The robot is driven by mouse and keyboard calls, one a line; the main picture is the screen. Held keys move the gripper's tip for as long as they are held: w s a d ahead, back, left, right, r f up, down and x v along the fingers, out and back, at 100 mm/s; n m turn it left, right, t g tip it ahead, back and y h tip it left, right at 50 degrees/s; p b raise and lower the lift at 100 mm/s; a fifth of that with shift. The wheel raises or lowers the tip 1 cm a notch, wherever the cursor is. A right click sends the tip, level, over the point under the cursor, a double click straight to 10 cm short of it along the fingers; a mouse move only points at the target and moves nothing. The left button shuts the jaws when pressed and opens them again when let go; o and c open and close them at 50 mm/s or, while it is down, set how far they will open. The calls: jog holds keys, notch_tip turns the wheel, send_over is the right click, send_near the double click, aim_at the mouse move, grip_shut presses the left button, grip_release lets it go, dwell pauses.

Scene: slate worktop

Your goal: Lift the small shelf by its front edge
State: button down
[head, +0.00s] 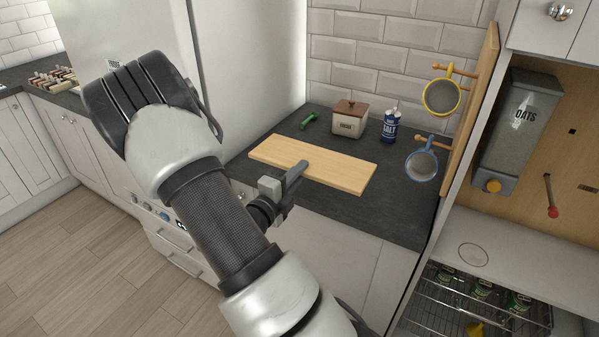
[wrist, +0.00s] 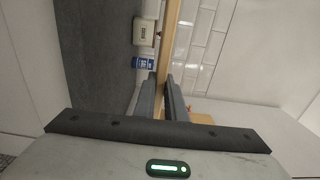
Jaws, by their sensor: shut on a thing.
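The small shelf (head: 335,174) is a flat, pale wooden board above the dark worktop in the head view. In the wrist view it shows nearly edge-on as a narrow pale strip (wrist: 174,38). My gripper (head: 298,172) reaches the middle of its front edge. In the wrist view my gripper (wrist: 160,80) has one finger on each side of the board, shut on that edge. What is under the board, and whether it rests on supports, is hidden.
A lidded canister (head: 348,124) and a blue salt container (head: 389,127) stand behind the shelf, beside a green item (head: 309,120). Yellow-rimmed (head: 442,98) and blue-rimmed (head: 422,166) mugs hang at the right. Bare worktop (head: 405,210) lies at front right.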

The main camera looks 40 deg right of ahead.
jog(key=p+v, duration=0.3)
jog(key=v, duration=0.9)
jog(key=shift+p, duration=0.4)
